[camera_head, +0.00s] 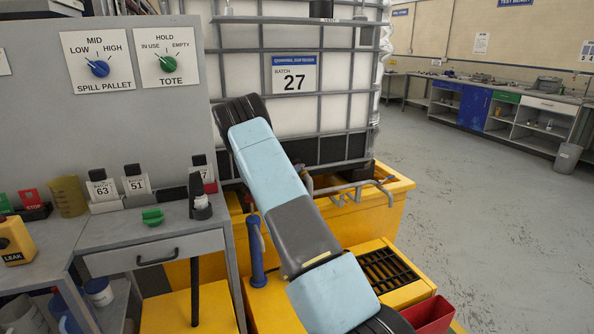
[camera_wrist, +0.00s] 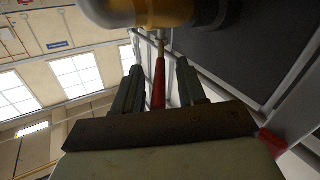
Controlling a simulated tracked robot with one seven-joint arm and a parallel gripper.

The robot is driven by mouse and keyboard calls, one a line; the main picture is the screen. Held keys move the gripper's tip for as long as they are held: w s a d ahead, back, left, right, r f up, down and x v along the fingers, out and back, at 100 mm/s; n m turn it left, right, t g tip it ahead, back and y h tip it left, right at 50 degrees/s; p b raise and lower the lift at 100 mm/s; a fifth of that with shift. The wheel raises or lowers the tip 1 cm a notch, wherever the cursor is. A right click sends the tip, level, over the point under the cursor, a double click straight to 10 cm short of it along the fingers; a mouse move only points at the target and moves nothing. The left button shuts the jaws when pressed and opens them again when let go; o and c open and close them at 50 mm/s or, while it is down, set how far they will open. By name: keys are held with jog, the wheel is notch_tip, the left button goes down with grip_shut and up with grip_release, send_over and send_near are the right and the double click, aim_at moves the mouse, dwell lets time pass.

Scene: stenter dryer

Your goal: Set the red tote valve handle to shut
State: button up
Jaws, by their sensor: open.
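In the wrist view the red valve handle (camera_wrist: 159,84) is a narrow lever running away from me, between the two fingers of my gripper (camera_wrist: 158,88). The fingers are apart, with a visible gap on each side of the handle. A brass-coloured and grey fitting (camera_wrist: 160,12) is close to the camera at the top of that view. In the head view the white caged tote (camera_head: 270,115) with the "BATCH 27" sign stands behind my arm. My gripper and the red handle cannot be made out there; my arm covers part of the tote's lower front.
The tote stands on a yellow spill pallet (camera_head: 390,205) with grey pipes (camera_head: 350,192) along its edge. A blue cylinder (camera_head: 257,265) and a yellow grated box (camera_head: 415,292) are in front. A grey desk (camera_head: 150,222) is at left. Open floor (camera_head: 480,210) lies right.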

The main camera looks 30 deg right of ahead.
jog(key=v, duration=0.7)
jog(key=shift+a, duration=0.25)
jog(key=shift+c, duration=0.2)
